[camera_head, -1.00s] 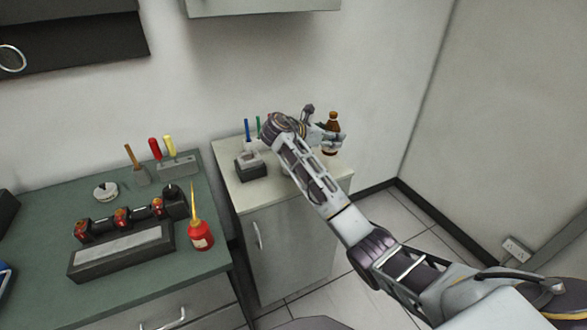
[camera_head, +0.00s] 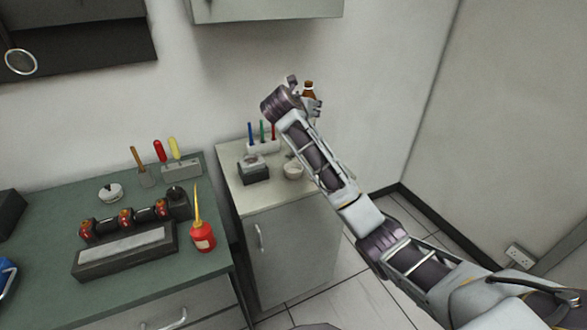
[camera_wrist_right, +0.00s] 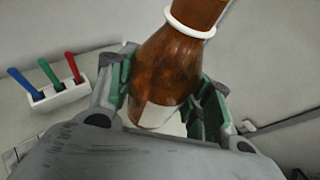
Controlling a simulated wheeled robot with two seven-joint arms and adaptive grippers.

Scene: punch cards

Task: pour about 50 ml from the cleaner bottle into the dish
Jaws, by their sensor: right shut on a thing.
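The cleaner bottle (camera_head: 308,89) is brown with a white collar ring and a pale label. It also shows large in the right wrist view (camera_wrist_right: 168,67). My right gripper (camera_head: 313,104) is shut around its body, with green-padded fingers on both sides (camera_wrist_right: 165,95). The bottle is in the air above the light cabinet, looking roughly upright in the head view. Its lower part is partly hidden by the gripper. A small whitish dish (camera_head: 293,171) sits on the cabinet top, below and left of the bottle, beside my forearm. My left gripper is out of view.
The light cabinet (camera_head: 265,199) also carries a dark box with a pale top (camera_head: 253,172) and a white holder with blue, green and red sticks (camera_head: 264,146). The green bench (camera_head: 50,247) at left holds tools and a red oil can (camera_head: 202,237). A wall cupboard (camera_head: 265,10) hangs above.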

